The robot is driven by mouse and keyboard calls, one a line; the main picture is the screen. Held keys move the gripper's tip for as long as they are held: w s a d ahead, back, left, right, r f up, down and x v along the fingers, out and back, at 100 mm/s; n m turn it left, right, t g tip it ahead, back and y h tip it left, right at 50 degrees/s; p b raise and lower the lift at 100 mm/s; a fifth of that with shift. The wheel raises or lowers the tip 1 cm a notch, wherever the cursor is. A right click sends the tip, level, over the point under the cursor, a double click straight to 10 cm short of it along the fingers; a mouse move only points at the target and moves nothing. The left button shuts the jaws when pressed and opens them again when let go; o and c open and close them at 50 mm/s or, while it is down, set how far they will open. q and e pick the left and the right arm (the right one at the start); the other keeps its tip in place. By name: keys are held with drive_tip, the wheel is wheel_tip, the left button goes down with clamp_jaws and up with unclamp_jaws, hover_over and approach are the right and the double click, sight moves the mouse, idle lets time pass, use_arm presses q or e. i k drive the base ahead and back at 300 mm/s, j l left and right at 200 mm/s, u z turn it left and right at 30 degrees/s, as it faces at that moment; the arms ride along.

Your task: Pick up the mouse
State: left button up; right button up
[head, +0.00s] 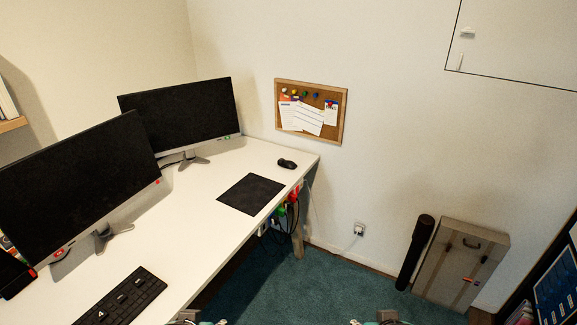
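The mouse (287,163) is small and black. It lies on the white desk (180,225) near its far right end, beyond a black mouse pad (251,194) and apart from it. Only small parts of my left gripper (200,319) and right gripper (379,319) show at the bottom edge of the head view. Both are far from the mouse, on the near side of the desk. Their fingers are mostly cut off, so I cannot tell whether they are open or shut.
Two black monitors (78,180) (182,115) stand along the desk's back. A black keyboard (122,299) lies at the near end. Cables (287,214) hang under the far right edge. A grey case (461,266) and black tube (415,252) lean on the wall. Teal carpet is open.

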sight(290, 164)
drive_tip(key=i+l, duration=0.15)
drive_tip(key=i, duration=0.35)
drive_tip(key=i+l+u, duration=0.1)
drive_tip(key=i, duration=0.35)
drive_tip(key=i+l, duration=0.3)
drive_tip(key=i, duration=0.2)
drive_tip(key=i+l+u, duration=0.1)
drive_tip(key=i, duration=0.35)
drive_tip(key=i+l, duration=0.35)
drive_tip(key=i, duration=0.15)
drive_tip(key=i+l+u, duration=0.1)
drive_tip(key=i+l, duration=0.15)
drive_tip(key=i, duration=0.2)
